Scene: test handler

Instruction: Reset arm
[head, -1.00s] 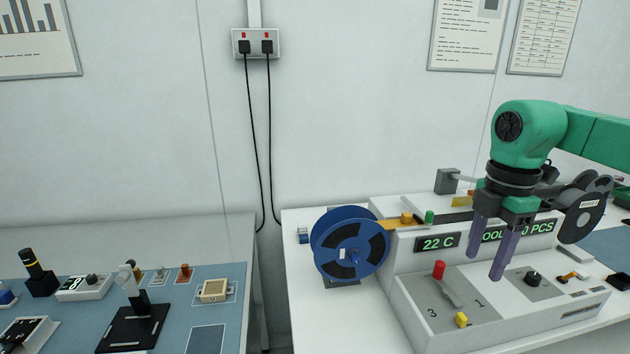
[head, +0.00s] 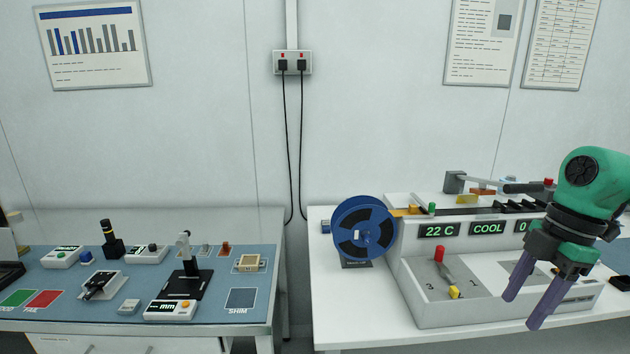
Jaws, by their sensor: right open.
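My right gripper (head: 529,290) shows at the right of the head view, on a green arm that comes in from the right edge. Its two purple fingers point down and stand apart, with nothing between them. It is in front of the right part of the white test handler (head: 420,290) and hides some of its front panel. My left gripper is out of view.
A blue reel (head: 363,230) stands at the handler's left end. The left bench (head: 225,315) carries a black stand (head: 186,283), small instruments and green and red pads. A gap with hanging cables separates the two benches. The wall behind is mostly bare.

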